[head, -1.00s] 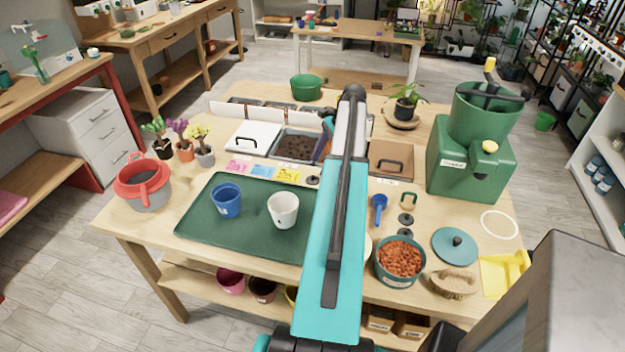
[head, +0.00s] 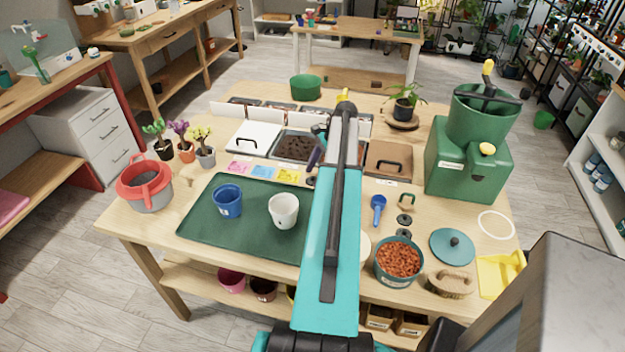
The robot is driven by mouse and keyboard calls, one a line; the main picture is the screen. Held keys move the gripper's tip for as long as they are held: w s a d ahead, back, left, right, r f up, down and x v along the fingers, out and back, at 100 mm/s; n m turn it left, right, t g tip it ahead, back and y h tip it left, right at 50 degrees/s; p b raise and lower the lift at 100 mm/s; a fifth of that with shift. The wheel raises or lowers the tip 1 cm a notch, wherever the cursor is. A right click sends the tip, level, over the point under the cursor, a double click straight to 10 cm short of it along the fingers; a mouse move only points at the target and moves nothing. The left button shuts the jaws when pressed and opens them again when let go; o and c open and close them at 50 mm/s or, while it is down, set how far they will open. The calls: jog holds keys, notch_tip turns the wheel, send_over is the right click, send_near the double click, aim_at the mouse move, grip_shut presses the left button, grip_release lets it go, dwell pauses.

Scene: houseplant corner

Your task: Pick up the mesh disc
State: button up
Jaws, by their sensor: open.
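Small dark round discs lie on the wooden table: one (head: 404,219) right of my arm below a small wooden-handled tool, another (head: 403,234) just in front of it by the terracotta-filled pot. A third dark disc (head: 311,181) shows partly at the left edge of my arm, by the yellow card. I cannot make out mesh on any of them at this size. My gripper (head: 314,160) shows only as a dark piece left of my teal arm, above the third disc; it is open, and most of it is hidden behind the arm.
A green mat (head: 245,240) holds a blue cup (head: 227,202) and a white cup (head: 284,211). A pot of terracotta pellets (head: 398,262), a blue scoop (head: 378,207) and a green machine (head: 468,165) stand to the right. Soil bins (head: 296,147) line the back.

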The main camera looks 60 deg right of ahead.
aim_at(315, 179)
dwell(0.4)
jog(key=c, duration=0.7)
jog(key=shift+c, duration=0.2)
jog(key=shift+r, duration=0.1)
jog(key=shift+c, duration=0.4)
jog(key=shift+r, duration=0.15)
grip_shut()
jog(key=shift+d+r+b, duration=0.1)
jog(key=shift+r+b, duration=0.75)
jog(key=shift+r, duration=0.7)
jog(key=d+r+b, duration=0.1)
jog(key=d+b, duration=0.3)
jog(key=d, duration=1.2)
jog(key=shift+w+r, duration=0.2)
jog(key=shift+w, duration=0.15)
